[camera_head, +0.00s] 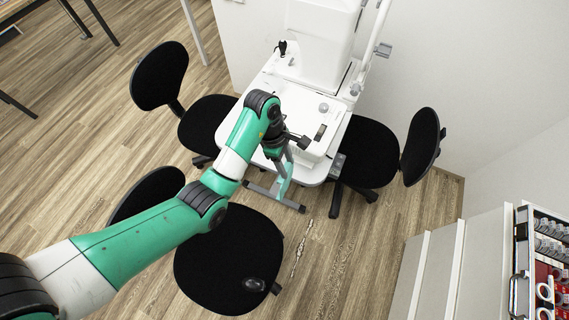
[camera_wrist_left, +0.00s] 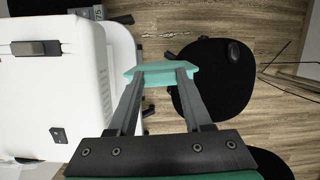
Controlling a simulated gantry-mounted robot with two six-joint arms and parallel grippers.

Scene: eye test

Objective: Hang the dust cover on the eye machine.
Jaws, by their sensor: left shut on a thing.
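The white eye machine (camera_head: 318,42) stands on a white table at the top middle of the head view, with a joystick base in front. A white housing, apparently part of it, fills the left of the wrist view (camera_wrist_left: 85,85). My left gripper (camera_head: 283,178) points down at the table's near edge, beside the machine's base. In the left wrist view its fingers (camera_wrist_left: 161,80) are shut on a thin teal piece (camera_wrist_left: 162,70). I cannot tell whether this is the dust cover; no other cover is recognisable. My right gripper is out of view.
Black chairs stand left (camera_head: 160,76), right (camera_head: 421,146) and in front (camera_head: 229,262) of the table. A white cabinet (camera_head: 436,265) and a shelf with bottles (camera_head: 549,225) are at the lower right.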

